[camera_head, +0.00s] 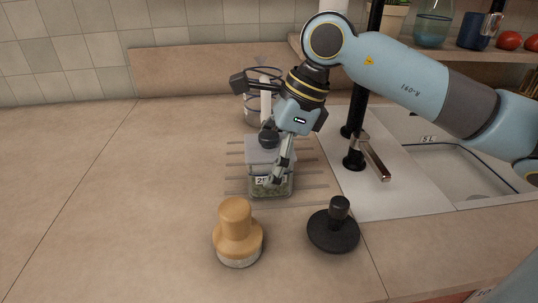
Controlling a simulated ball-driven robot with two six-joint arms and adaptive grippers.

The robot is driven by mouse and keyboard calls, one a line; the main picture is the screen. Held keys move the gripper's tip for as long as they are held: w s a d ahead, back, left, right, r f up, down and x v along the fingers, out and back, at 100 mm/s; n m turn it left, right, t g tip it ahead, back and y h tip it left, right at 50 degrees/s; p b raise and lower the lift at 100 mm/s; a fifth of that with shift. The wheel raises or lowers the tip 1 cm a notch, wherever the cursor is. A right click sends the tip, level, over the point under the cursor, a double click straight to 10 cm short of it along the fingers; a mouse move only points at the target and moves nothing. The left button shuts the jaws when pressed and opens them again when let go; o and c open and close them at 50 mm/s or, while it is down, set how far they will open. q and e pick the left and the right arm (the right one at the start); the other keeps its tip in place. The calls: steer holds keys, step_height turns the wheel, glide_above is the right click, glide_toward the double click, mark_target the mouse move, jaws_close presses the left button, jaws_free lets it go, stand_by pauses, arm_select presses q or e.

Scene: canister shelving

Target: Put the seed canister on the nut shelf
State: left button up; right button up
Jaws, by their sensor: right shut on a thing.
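A clear square canister (257,187) with a grey lid, greenish contents and a partly covered white label stands on a slatted rack (313,173) on the counter. The label cannot be read in full, so I cannot tell for sure that it is the seed canister. My right gripper (275,155) comes down over it from above and is shut on it, with one finger across its front. The gripper hides part of the lid and label. No shelf marked for nuts can be made out. My left gripper is not in view.
A wire-bound jar (252,108) is behind the gripper. A black tap post (356,130) and sink (440,160) lie right. The counter's left is clear.

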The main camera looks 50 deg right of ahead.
steer(key=shift+f, duration=0.15)
steer(key=o, duration=1.4)
